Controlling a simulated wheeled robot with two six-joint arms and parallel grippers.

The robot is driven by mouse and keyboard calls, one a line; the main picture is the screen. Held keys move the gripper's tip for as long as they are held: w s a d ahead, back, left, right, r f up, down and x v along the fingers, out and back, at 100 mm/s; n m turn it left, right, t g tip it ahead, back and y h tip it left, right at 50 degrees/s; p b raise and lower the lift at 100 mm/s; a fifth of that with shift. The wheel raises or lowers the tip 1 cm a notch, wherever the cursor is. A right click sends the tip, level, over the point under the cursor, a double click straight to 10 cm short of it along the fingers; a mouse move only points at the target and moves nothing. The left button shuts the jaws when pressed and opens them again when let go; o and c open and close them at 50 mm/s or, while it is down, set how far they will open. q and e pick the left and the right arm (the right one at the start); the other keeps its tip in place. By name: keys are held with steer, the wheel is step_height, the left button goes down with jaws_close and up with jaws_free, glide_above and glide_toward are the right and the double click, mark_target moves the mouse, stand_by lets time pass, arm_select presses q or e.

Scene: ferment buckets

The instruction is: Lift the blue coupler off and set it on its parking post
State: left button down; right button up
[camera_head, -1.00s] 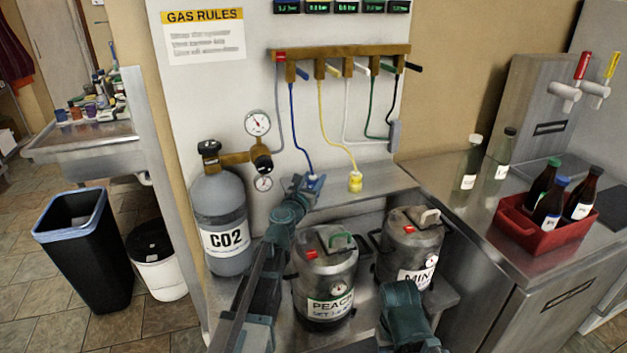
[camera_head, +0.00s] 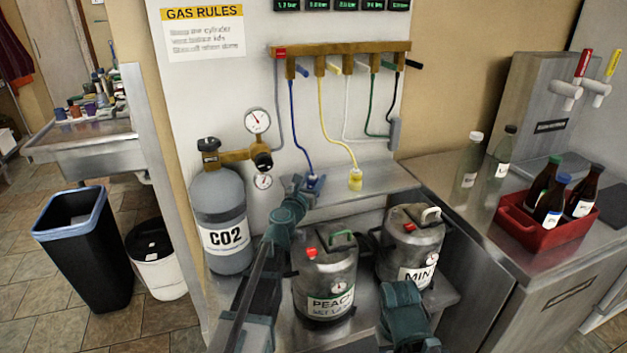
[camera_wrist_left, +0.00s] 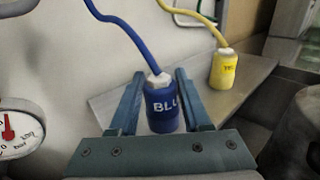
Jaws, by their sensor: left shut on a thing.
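The blue hose runs up to the manifold (camera_head: 340,50). No post can be made out clearly. My right arm shows at the lower right, but its fingertips do not show.
The yellow coupler (camera_head: 355,180) stands on the shelf (camera_head: 382,190) to the right, also in the wrist view (camera_wrist_left: 223,70). The PEACH keg (camera_head: 325,280) and MINT keg (camera_head: 411,245) stand in front. The CO2 cylinder (camera_head: 219,210) is at left. A red crate (camera_head: 565,232) holds bottles.

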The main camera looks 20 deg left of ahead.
arm_select(q)
steer(key=shift+f, duration=0.15)
stand_by(0.3)
steer(key=shift+c, duration=1.4)
jaws_free()
steer(key=shift+o, duration=0.4)
steer(key=shift+o, duration=1)
steer(key=shift+r+p, duration=3.65)
steer(key=shift+r, duration=0.15)
